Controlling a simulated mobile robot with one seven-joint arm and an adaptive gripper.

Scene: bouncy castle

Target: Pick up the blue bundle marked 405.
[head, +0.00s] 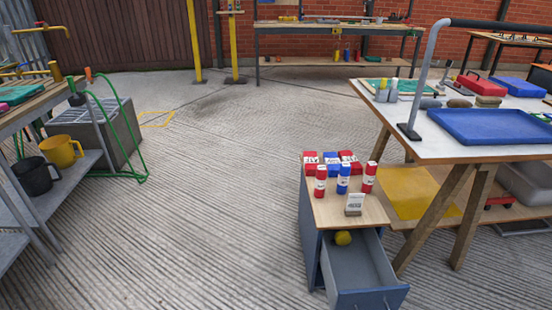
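A blue bundle (343,178) with a white label stands upright on the wooden top (330,208) of a small blue-grey cabinet. Its label is too small to read, so I cannot confirm the number 405. A red bundle (320,182) stands to its left and another red bundle (369,178) to its right, both with white labels. Behind them are a red box (310,168), a blue box (331,169) and a second red box (356,168), with white labels bearing unreadable dark lettering. My gripper is not in view.
A small white card (354,204) stands in front of the bundles. The cabinet's drawer (362,270) is pulled open, with a yellow object (343,238) inside. A workbench with a blue tray (490,126) stands close on the right. The floor (200,200) left of the cabinet is clear.

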